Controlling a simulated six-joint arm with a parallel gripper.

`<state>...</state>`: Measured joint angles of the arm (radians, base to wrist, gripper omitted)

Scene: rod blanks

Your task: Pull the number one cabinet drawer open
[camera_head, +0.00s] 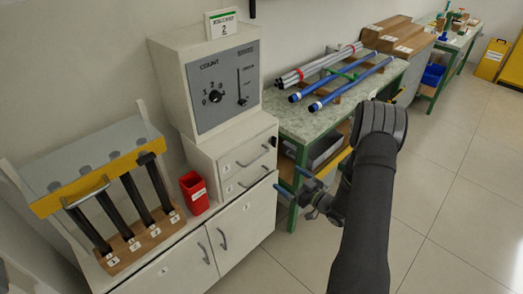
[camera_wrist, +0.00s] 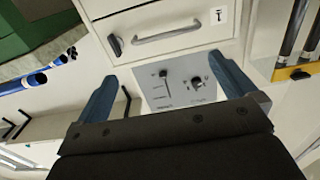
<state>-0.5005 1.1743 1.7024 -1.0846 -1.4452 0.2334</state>
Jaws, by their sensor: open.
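The number one drawer is the upper white drawer (camera_head: 247,157) of the cabinet, below the grey control box. It looks shut, with a curved metal bar handle (camera_head: 256,156) on its front. In the wrist view, seen upside down, the drawer front (camera_wrist: 190,14) shows its handle (camera_wrist: 165,34), a label and a black knob (camera_wrist: 115,44). My gripper (camera_head: 307,195) is to the right of the drawers in the head view, apart from them. Its blue fingers are spread wide and empty, and in the wrist view the gripper (camera_wrist: 163,68) lies below the handle in the picture.
A second drawer (camera_head: 243,182) with a similar handle is directly below. The control box (camera_head: 228,85) stands on top. A red bin (camera_head: 194,192) is to the left. A green-legged workbench (camera_head: 330,118) with blue and grey rods is behind my gripper. Floor is clear at right.

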